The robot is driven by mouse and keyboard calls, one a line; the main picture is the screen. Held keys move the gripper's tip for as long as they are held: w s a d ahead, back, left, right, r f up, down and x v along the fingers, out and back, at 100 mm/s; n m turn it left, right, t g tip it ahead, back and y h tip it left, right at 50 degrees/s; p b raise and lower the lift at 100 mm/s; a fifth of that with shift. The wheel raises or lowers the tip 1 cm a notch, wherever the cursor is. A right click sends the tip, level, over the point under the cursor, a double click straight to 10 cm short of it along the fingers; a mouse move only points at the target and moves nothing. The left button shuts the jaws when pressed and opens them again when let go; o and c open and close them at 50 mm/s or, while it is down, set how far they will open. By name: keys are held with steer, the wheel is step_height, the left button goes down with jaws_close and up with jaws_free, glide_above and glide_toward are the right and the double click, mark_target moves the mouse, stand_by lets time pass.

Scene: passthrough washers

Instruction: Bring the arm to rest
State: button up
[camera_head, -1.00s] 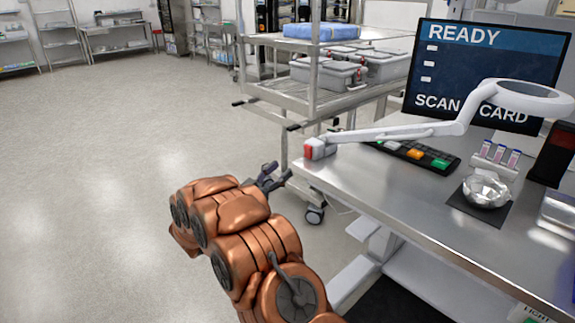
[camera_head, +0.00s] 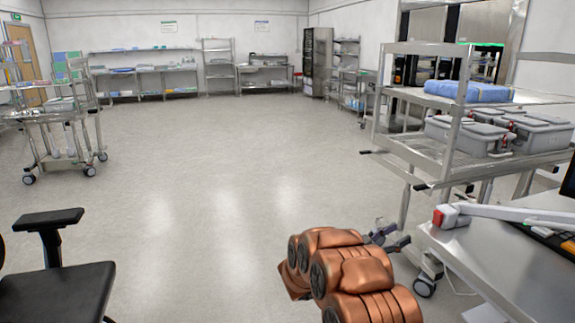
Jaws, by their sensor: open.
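My copper-coloured arm (camera_head: 350,268) is folded low at the bottom of the head view, right of centre. My gripper (camera_head: 386,238) points away to the right, just left of the steel desk's corner. Its dark fingers are small here, spread apart and with nothing seen between them. My arm's own links hide part of the gripper's base.
A black chair (camera_head: 60,290) is at the lower left, another cart (camera_head: 62,135) at the far left. The middle floor is open.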

steer(key=w+a+r+n+t+y+p, duration=0.3)
steer(key=w+a+r+n+t+y, duration=0.3)
steer(key=w+a+t+y, duration=0.5)
steer(key=s+a+r+n+g+y+p, duration=0.35)
steer(key=s+a+n+g+y, duration=0.2)
steer(key=s+a+y, duration=0.55)
steer(key=s+a+n+g+y, duration=0.2)
steer(key=s+a+g, duration=0.15)
steer(key=s, duration=0.65)
steer(key=s+d+g+h+p, duration=0.1)
steer(key=s+d+g, duration=0.2)
steer(key=s, duration=0.9)
steer(key=s+d+n+g+h+p, duration=0.1)
steer(key=s+d+g, duration=0.2)
steer(key=s, duration=0.8)
steer(key=s+d+f+g+h+p, duration=0.1)
steer(key=s+d+g, duration=0.1)
steer(key=s, duration=1)
steer(key=shift+s+d+n+g+p, duration=0.3)
steer(key=shift+s+d+n+g, duration=0.1)
steer(key=shift+g, duration=0.1)
steer(key=shift+w+f, duration=0.1)
steer(key=shift+c, duration=0.4)
